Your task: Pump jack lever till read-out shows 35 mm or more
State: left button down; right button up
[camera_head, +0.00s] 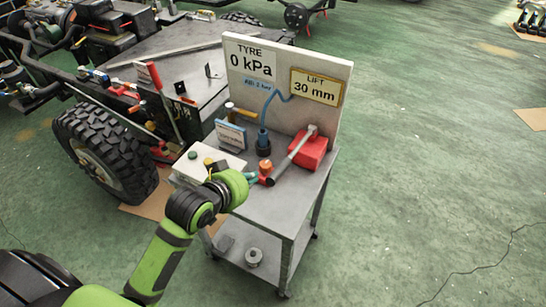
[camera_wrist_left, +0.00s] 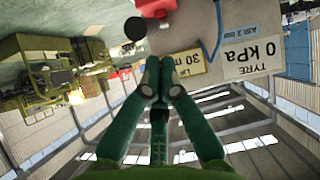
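The lift read-out (camera_head: 316,87) on the upright board reads 30 mm; it also shows upside down in the left wrist view (camera_wrist_left: 188,65). The red jack (camera_head: 309,153) sits on the cart top below the board. Its grey lever (camera_head: 291,156) slants down toward the front left to a dark grip end. In the left wrist view a dark round end (camera_wrist_left: 135,28), apparently the lever grip, lies just beyond the fingers. My right gripper is out of view.
The tyre read-out (camera_head: 250,59) shows 0 kPa. A blue hose (camera_head: 268,105), an orange-topped item (camera_head: 265,166) and a pale box with buttons (camera_head: 207,160) crowd the cart top. The vehicle chassis with a large tyre (camera_head: 105,150) stands left. Floor to the right is clear.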

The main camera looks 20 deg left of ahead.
pick_arm(q)
jog(key=shift+t, duration=0.7)
jog(key=r, duration=0.1)
jog(key=w+r, duration=0.1)
jog(key=r, duration=0.3)
jog(key=shift+w+d+r, duration=0.1)
jog(key=shift+w+r, duration=0.05)
jog(key=shift+w, duration=0.1)
jog(key=w+f+p, duration=0.1)
jog(key=w+f, duration=0.1)
jog(key=w+d+f+p, duration=0.1)
jog(key=w+f, duration=0.2)
jog(key=w+d+f+p, duration=0.1)
jog(key=w+f+p, duration=0.1)
jog(key=f, duration=0.1)
jog(key=shift+w+d+f, duration=0.15)
jog(key=shift+w, duration=0.15)
jog(key=shift+f, duration=0.1)
jog(key=shift+w, duration=0.1)
jog(key=shift+f, duration=0.1)
